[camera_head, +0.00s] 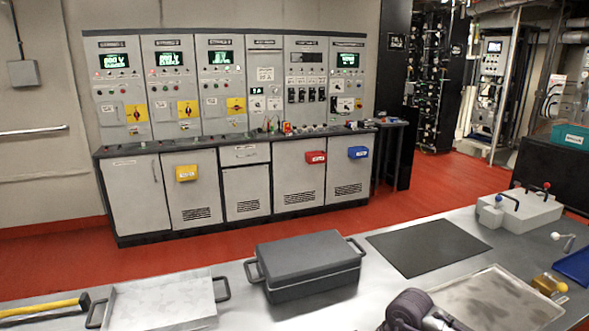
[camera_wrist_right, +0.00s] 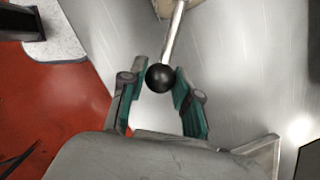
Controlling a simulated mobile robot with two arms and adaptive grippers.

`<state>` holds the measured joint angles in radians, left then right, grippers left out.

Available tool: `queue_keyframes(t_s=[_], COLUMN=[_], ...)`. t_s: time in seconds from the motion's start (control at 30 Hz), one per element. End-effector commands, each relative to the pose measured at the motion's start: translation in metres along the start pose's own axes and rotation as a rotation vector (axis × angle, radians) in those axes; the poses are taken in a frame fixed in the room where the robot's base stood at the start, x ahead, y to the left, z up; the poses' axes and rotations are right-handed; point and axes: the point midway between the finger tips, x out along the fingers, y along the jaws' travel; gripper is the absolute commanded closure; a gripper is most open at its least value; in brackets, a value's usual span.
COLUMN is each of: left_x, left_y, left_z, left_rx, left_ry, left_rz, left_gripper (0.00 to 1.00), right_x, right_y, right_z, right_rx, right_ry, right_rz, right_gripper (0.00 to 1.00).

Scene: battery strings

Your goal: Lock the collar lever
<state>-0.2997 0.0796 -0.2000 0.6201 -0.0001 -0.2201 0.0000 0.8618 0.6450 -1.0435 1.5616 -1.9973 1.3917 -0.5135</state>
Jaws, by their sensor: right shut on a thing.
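In the right wrist view a bare metal lever (camera_wrist_right: 174,38) runs down from a tan part at the top edge and ends in a black ball knob (camera_wrist_right: 160,78). My right gripper (camera_wrist_right: 160,88) has its teal-padded fingers on either side of this knob and is shut on it. Most of the collar that the lever belongs to is out of this view. I cannot pick out this lever for sure in the head view. My left gripper is not in view.
The metal bench (camera_head: 226,284) holds a dark lidded case (camera_head: 306,258), a black mat (camera_head: 428,247), a shallow tray (camera_head: 498,302), a hammer (camera_head: 45,309) and a grey box with levers (camera_head: 520,211). Control cabinets (camera_head: 215,90) stand beyond the red floor (camera_head: 60,262).

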Motion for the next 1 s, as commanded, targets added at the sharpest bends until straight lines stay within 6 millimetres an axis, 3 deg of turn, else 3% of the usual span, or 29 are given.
queue_keyframes(t_s=[0.6, 1.0], left_x=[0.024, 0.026], left_y=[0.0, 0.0], left_z=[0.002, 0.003], left_rx=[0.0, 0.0], left_ry=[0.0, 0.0], left_rz=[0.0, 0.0], left_gripper=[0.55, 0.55], right_x=[0.002, 0.0], right_y=[-0.012, -0.014], right_z=[0.0, 0.0], right_rx=[-0.134, -0.163], right_ry=[0.001, 0.0], right_rz=[0.034, 0.042], right_gripper=[1.0, 1.0])
